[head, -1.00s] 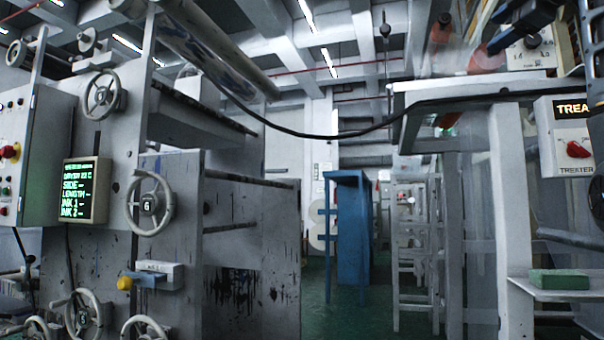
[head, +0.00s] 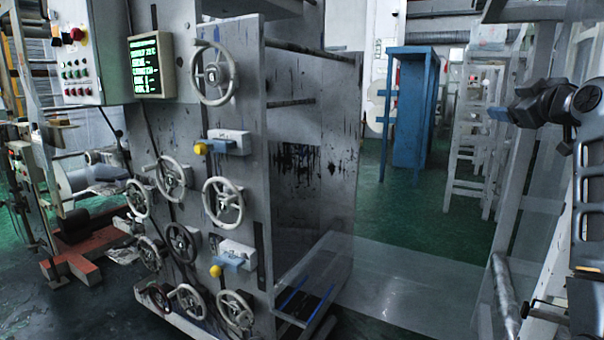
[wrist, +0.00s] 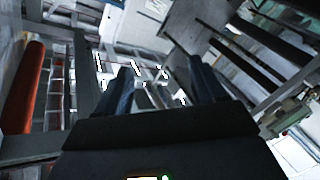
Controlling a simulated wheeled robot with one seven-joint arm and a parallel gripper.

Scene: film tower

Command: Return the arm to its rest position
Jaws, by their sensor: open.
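My gripper (head: 499,113) shows at the right of the head view, with dark, bluish fingers pointing left. My dark arm runs down the right edge behind it. In the wrist view my gripper (wrist: 162,80) has its two fingers apart, with nothing between them. Both fingers point away from the camera toward blurred machine frames. The gripper touches nothing that I can see.
The grey machine (head: 310,160) with several handwheels (head: 222,199) stands left of centre. A green-text screen (head: 152,65) is on it. A blue stand (head: 407,110) and white ladder-like frames (head: 470,140) stand behind. Green floor (head: 450,228) is open between them. A red roller (wrist: 24,85) is in the wrist view.

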